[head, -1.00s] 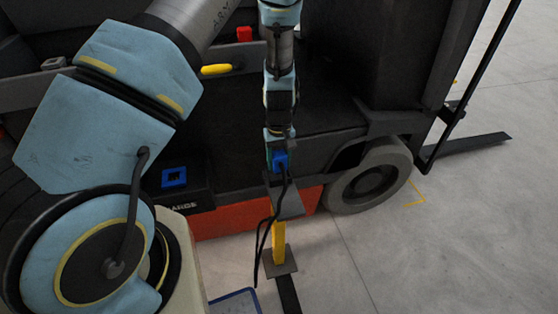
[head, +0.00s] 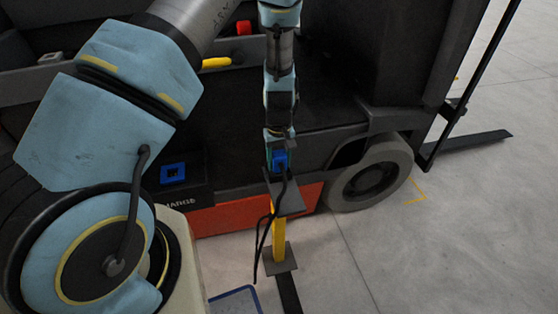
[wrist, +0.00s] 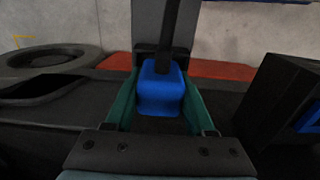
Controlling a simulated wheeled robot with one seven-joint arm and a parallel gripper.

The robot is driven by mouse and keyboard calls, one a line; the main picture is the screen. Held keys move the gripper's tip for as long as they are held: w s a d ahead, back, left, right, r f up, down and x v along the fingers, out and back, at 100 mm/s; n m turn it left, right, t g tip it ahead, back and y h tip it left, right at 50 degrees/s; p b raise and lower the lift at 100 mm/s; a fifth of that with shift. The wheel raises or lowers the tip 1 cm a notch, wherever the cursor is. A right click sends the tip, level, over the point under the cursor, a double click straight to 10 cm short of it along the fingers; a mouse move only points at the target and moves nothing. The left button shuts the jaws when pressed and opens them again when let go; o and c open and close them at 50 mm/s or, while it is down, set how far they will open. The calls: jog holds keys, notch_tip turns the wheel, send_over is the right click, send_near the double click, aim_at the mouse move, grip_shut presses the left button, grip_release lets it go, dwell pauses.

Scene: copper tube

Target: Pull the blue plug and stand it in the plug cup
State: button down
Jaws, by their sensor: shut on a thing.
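The blue plug (head: 280,159) is in my gripper (head: 277,152), near the middle of the head view. In the wrist view the plug (wrist: 160,90) sits between the green fingers of my gripper (wrist: 160,76), which are shut on it. A black cable runs from the plug and hangs down past a grey plate on a yellow post (head: 279,238). Whether the plug touches this post's plate (head: 288,203) is unclear. A blue-rimmed square socket (head: 173,173) is on a black box to the left. I cannot tell for sure which thing is the plug cup.
A dark truck with a wheel (head: 370,178) and an orange-red lower panel (head: 235,213) stands behind the gripper. The black box (wrist: 285,100) is close on the right in the wrist view. A blue-edged thing (head: 238,301) lies low at the front. The floor at right is mostly clear.

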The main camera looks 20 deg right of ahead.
jog(key=shift+f, duration=0.3)
jog(key=shift+c, duration=0.8)
grip_release()
jog(key=shift+o, duration=0.2)
jog(key=shift+o, duration=0.6)
jog(key=shift+r+p, duration=3.75)
jog(key=shift+r, duration=1.75)
